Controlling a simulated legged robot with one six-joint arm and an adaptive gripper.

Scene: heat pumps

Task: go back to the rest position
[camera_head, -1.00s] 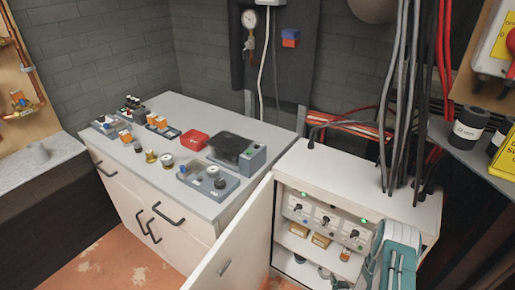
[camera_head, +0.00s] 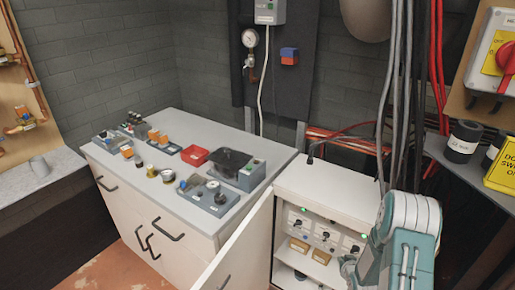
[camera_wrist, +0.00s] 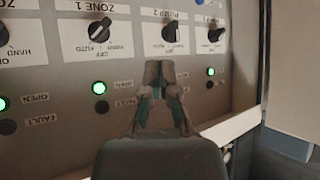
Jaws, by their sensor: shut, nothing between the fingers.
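My gripper (camera_wrist: 160,72) is shut and empty in the wrist view, with its fingertips together in front of the control panel (camera_wrist: 135,70), which appears upside down there. I cannot tell whether they touch it. The panel has black rotary knobs and lit green lamps. In the head view my teal and white arm (camera_head: 405,235) stands at the lower right, in front of the white cabinet (camera_head: 330,185). The arm hides the cabinet's right side.
The cabinet door (camera_head: 238,250) stands open at its left. A grey-topped bench (camera_head: 215,135) with several small parts and a red tray (camera_head: 194,155) is on the left. Hanging cables (camera_head: 397,100) and a shelf (camera_head: 470,165) flank the arm.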

